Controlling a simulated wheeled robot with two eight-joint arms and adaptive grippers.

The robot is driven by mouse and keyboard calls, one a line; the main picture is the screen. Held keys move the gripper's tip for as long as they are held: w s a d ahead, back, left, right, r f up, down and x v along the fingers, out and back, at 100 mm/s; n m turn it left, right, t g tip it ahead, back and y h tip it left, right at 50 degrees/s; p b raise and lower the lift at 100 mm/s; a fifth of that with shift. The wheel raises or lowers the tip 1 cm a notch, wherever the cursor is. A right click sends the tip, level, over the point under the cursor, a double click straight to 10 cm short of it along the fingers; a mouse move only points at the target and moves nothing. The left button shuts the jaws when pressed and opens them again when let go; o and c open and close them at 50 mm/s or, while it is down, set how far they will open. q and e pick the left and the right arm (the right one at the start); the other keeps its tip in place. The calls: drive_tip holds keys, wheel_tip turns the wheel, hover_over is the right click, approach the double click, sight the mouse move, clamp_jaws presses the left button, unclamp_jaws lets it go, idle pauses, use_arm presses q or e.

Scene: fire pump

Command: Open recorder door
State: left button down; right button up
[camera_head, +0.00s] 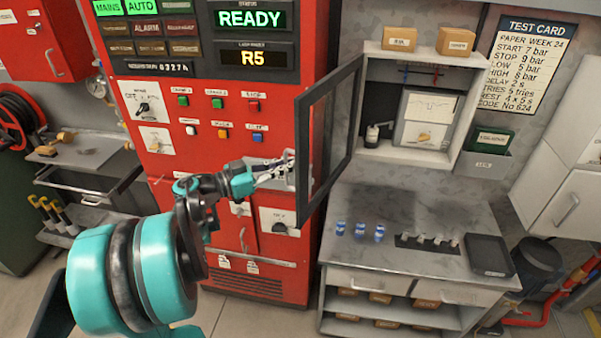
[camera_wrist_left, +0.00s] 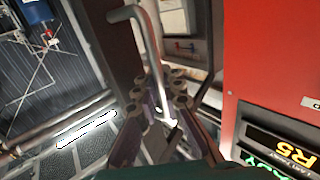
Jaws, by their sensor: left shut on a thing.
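The recorder door (camera_head: 303,135), a dark-framed glass panel, stands swung well open from the left side of the white recorder cabinet (camera_head: 457,90). My left gripper (camera_head: 284,168) is at the outer face of the door, in front of the red panel. In the left wrist view its fingers (camera_wrist_left: 160,105) are shut on the silver bar handle (camera_wrist_left: 148,35). My right gripper is not in view.
The red pump panel (camera_head: 270,85) stands close on the left of the door. Below the cabinet, a grey counter (camera_head: 400,205) holds blue-marked cylinders (camera_head: 359,230), a dark strip with small pieces and a black tray (camera_head: 489,255). Two boxes sit on top of the cabinet.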

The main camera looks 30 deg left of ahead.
use_arm(q)
drive_tip(key=shift+a, duration=0.55)
drive_tip(key=c, duration=1.6)
unclamp_jaws()
drive_tip(key=v, duration=1.2)
